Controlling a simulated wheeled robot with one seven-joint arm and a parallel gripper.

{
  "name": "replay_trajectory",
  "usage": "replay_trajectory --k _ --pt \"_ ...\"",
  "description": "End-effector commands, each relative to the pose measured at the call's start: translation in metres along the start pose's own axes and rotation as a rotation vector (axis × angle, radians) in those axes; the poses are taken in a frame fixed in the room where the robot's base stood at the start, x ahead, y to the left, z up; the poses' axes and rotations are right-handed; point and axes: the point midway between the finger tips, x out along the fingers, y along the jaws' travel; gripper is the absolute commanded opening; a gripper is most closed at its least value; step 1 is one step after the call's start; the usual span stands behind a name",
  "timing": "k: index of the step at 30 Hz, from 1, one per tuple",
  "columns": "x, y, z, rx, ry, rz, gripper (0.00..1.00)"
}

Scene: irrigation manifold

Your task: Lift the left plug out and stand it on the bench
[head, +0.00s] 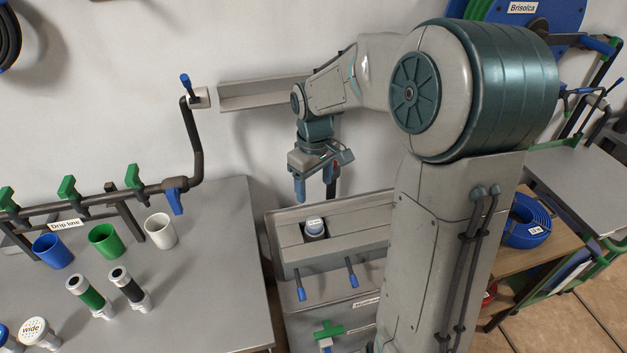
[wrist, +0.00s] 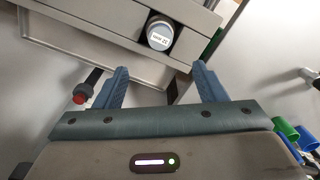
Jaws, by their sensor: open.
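A plug with a pale, labelled round cap (head: 315,226) sits upright in an opening of the grey manifold box (head: 290,268). It also shows in the wrist view (wrist: 160,33), beyond my fingertips and roughly centred between them. My gripper (head: 315,190) is open and empty, above and behind the plug, fingers apart from it; its two blue fingers also show in the wrist view (wrist: 161,72). My arm hides the right part of the box, so I cannot see whether another plug is there. The grey bench (head: 225,270) stands to the left.
Blue, green and white cups (head: 160,230) and several fittings (head: 128,287) stand on the bench. A drip line with green valves (head: 67,188) runs along its back. Two blue-tipped levers (head: 352,275) stick out of the box front. The bench's right part is clear.

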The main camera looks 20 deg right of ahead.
Motion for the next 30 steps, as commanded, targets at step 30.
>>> replay_trajectory --k 30 --pt "0.133 -0.001 0.001 0.0 -0.001 0.0 0.65"
